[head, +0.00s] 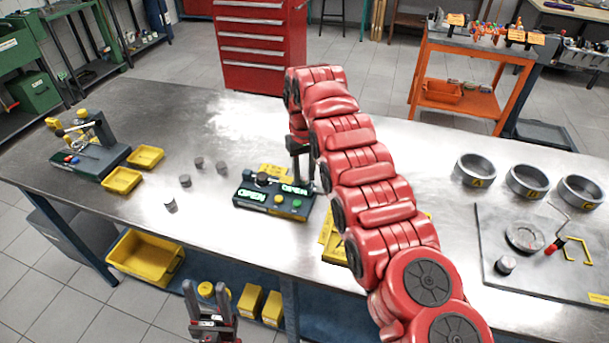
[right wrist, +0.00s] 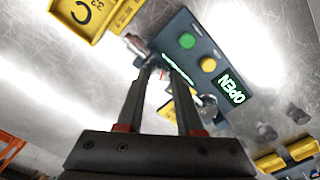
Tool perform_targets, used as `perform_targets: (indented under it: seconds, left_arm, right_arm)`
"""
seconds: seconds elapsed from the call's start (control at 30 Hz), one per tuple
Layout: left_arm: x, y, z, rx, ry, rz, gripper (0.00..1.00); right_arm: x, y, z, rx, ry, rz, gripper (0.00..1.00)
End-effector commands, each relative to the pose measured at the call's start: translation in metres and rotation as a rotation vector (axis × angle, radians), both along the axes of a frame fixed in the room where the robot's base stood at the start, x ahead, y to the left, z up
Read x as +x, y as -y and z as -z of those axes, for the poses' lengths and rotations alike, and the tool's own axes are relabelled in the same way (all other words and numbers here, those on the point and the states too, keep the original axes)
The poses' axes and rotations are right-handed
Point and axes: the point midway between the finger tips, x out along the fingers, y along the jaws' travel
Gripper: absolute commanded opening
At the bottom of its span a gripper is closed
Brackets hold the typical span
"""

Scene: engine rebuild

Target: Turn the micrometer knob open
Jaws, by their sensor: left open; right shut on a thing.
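The micrometer stand (head: 272,203) is a dark box on the bench, with lit green displays and a green and a yellow button. It also shows in the right wrist view (right wrist: 208,45), where one display reads OPEN. My right gripper (head: 297,178) reaches down over the stand's right end. A round metal part (right wrist: 208,106) shows beside the fingers. My left gripper (head: 212,308) is open and empty, in front of the bench's near edge.
Several small grey cylinders (head: 185,181) stand left of the stand. Yellow trays (head: 122,180) lie near another device (head: 88,150) at left. Yellow labelled trays (right wrist: 84,14) sit beside the stand, mostly behind my right arm. Large metal rings (head: 475,170) stand at right.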

Motion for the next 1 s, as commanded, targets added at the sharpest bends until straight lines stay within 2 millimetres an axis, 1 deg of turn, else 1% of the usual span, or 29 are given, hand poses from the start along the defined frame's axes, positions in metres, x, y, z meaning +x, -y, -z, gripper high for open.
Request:
perform_targets:
  seconds: [0.37,0.7,1.0]
  left_arm:
    - [0.0,0.0,-0.001,0.0,0.0,0.0,0.52]
    - [0.0,0.0,-0.007,0.0,0.0,0.0,0.52]
    - [0.0,0.0,-0.013,0.0,0.0,0.0,0.52]
  right_arm:
    - [0.001,-0.001,-0.002,0.001,0.003,0.356,0.0]
    - [0.0,-0.001,-0.002,0.002,0.001,0.674,0.0]
    - [0.0,-0.001,-0.002,0.002,0.0,0.898,0.0]
